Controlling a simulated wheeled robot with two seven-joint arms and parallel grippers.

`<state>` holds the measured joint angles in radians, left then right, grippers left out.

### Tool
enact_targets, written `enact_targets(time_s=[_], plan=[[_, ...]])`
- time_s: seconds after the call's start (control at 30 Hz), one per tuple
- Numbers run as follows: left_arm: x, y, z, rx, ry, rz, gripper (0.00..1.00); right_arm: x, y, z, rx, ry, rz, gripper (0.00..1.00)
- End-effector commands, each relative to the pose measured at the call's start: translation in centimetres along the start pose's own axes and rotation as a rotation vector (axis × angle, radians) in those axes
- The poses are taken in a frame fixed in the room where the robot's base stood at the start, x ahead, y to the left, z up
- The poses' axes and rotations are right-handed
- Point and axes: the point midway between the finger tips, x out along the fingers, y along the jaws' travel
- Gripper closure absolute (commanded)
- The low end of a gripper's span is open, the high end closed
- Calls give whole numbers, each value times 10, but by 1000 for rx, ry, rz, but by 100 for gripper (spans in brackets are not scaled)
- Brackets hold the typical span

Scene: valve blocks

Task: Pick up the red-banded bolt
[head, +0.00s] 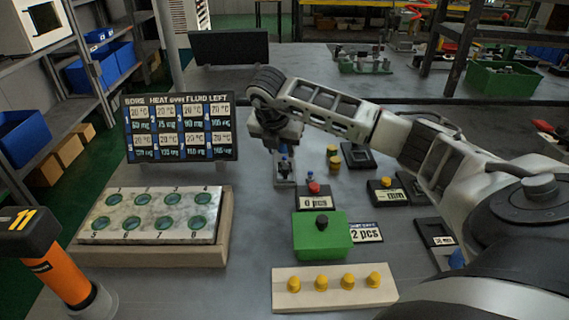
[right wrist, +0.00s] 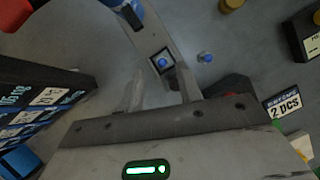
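My right gripper (head: 284,160) points down over the middle of the table, and its fingers stand apart in the right wrist view (right wrist: 158,88). A small blue-topped bolt (right wrist: 162,62) sits in a dark square holder near the right fingertip. Blue tops (head: 284,166) also show under the gripper in the head view. I cannot make out a red band on either bolt. Nothing is visibly held. My left gripper is out of view.
A red-topped black box (head: 314,198) with a display stands right of the gripper. A green box (head: 322,236) and a wooden strip with yellow pegs (head: 334,298) are nearer. A numbered plate (head: 150,214) and an upright sign (head: 180,128) stand left.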

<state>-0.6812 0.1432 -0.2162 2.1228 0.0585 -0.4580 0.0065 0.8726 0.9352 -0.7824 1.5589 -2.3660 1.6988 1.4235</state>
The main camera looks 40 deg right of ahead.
Motion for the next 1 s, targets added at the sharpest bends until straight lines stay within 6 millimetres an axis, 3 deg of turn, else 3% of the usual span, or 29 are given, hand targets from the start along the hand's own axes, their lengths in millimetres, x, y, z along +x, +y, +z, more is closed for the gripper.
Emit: enact_targets(time_s=[0.2,0.5,0.63,1.0], plan=[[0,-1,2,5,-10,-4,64,30,-3,0,-1,1,-2,65],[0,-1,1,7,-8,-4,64,35,-3,0,-1,0,0,65],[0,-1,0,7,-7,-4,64,35,-3,0,-1,0,0,100],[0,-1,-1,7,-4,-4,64,33,-3,1,0,0,1,100]])
